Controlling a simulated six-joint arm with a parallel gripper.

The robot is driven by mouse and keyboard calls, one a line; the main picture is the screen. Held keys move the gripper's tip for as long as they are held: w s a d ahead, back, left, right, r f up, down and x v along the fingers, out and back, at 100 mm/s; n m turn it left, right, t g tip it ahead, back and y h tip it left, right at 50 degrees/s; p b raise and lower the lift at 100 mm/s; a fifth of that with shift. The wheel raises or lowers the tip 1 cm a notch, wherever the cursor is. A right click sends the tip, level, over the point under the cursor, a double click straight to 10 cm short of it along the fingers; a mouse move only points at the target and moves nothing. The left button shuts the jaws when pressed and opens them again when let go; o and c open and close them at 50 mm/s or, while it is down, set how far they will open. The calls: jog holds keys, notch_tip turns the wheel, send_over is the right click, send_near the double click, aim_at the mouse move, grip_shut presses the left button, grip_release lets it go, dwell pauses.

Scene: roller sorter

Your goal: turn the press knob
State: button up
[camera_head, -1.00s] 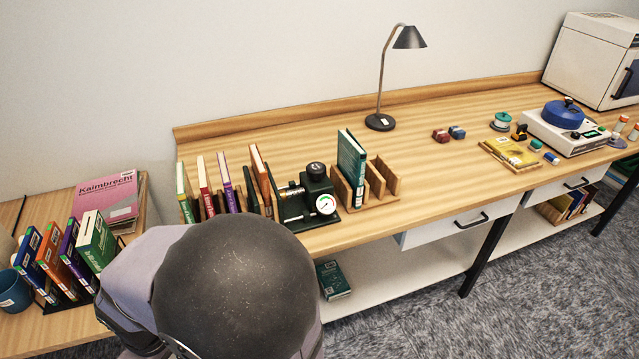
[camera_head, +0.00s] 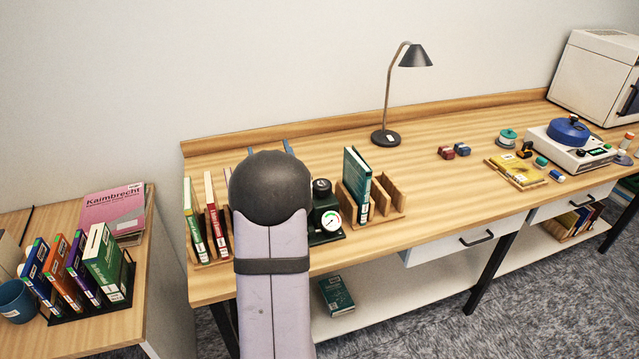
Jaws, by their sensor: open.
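The dark green press (camera_head: 325,212) stands near the front edge of the bench, partly hidden behind my arm. Its black knob (camera_head: 321,187) is on top, and a round white gauge (camera_head: 333,220) faces the front. My gripper (camera_head: 269,148) is mostly hidden behind the dark round joint of my arm. Only two blue tips show above that joint, apart from each other, to the left of the knob in the picture. They look open, and nothing shows between them.
Upright books (camera_head: 212,220) stand left of my arm. A wooden rack (camera_head: 390,195) holding a green book (camera_head: 356,180) stands close right of the press. A lamp (camera_head: 386,138) is behind. The bench between the lamp and the rack is clear.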

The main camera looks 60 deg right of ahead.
aim_at(323, 193)
jog(key=s+d+f+b, duration=0.1)
jog(key=s+f, duration=0.1)
jog(key=s, duration=0.1)
jog(key=s+d+f+m+g+h+b, duration=0.1)
jog(key=s+d+f, duration=0.1)
jog(key=s, duration=0.1)
jog(key=s+d+f+m+h, duration=0.1)
jog(key=s+d+f, duration=0.1)
jog(key=s, duration=0.1)
jog(key=shift+s+f+g+b, duration=0.1)
jog(key=shift+f+g+b, duration=0.2)
jog(key=shift+g+b, duration=0.1)
jog(key=shift+m+g+y, duration=0.3)
jog(key=shift+m, duration=0.2)
jog(key=s+f, duration=0.1)
jog(key=f, duration=0.1)
jog(key=s+f+b, duration=0.1)
jog(key=f, duration=0.1)
jog(key=s+f, duration=0.1)
jog(key=f, duration=0.1)
jog(key=shift+s+d+f+b, duration=0.25)
jog(key=shift+f+b, duration=0.15)
jog(key=shift+w+d+r, duration=0.1)
jog(key=shift+w+d, duration=0.25)
jog(key=shift+d, duration=0.1)
jog(key=shift+p+x, duration=1.2)
jog(key=shift+x, duration=1.9)
jog(key=shift+c, duration=0.3)
jog(key=c, duration=1)
